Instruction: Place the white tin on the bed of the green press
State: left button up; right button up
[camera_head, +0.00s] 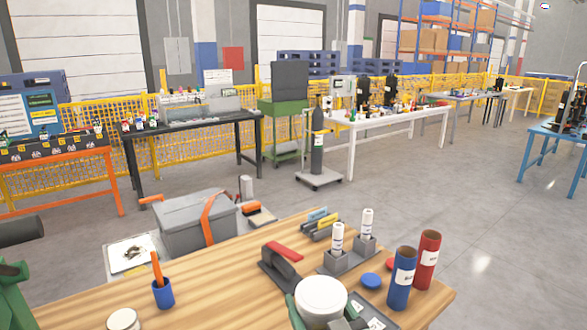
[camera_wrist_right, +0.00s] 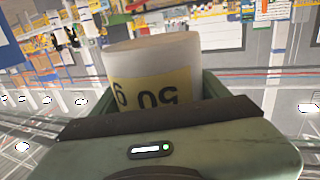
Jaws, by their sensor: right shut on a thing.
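The white tin (camera_head: 321,296) is in the grasp of my right gripper (camera_head: 322,312) at the bottom middle of the head view, at the near part of the wooden table. In the right wrist view the tin (camera_wrist_right: 150,58) shows a yellow label with dark figures, upside down, between the green fingers of the gripper (camera_wrist_right: 153,86). The head view does not clearly show whether its base is clear of the table. No press bed is visible.
The wooden table (camera_head: 228,272) holds a red-handled black tool (camera_head: 281,262), blue and red tubes (camera_head: 401,279), white bottles in grey holders, a blue cup (camera_head: 163,294) and another pale round tin (camera_head: 123,319). A grey toolbox (camera_head: 196,220) stands behind. Bare wood lies left of the tin.

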jog(key=s+d+f+m+h, duration=0.2)
jog(key=s+d+h, duration=0.15)
jog(key=d, duration=0.35)
jog(key=s+d+f+m+h, duration=0.1)
jog(key=s+d+m+h, duration=0.1)
jog(key=s+d, duration=0.45)
jog(key=s+d+f, duration=0.1)
jog(key=s+f, duration=0.2)
jog(key=s, duration=0.3)
jog(key=shift+s+d+t, duration=0.2)
jog(key=shift+s+t, duration=0.1)
jog(key=shift+t, duration=0.1)
jog(key=shift+f, duration=0.1)
jog(key=w+a+r+n+y, duration=0.2)
jog(key=w+a+r+y, duration=0.1)
jog(key=w+a, duration=0.6)
jog(key=w+a+r+n+g+y, duration=0.1)
jog(key=w+a+r+n+y, duration=0.2)
jog(key=w+a, duration=0.6)
jog(key=shift+w+a+r+g+y, duration=0.25)
jog(key=shift+a+r+y, duration=0.4)
jog(key=shift+a+r, duration=0.35)
jog(key=shift+s+f, duration=0.1)
jog(key=shift+f, duration=0.05)
notch_tip(320, 180, down, 19)
jog(key=shift+f, duration=0.2)
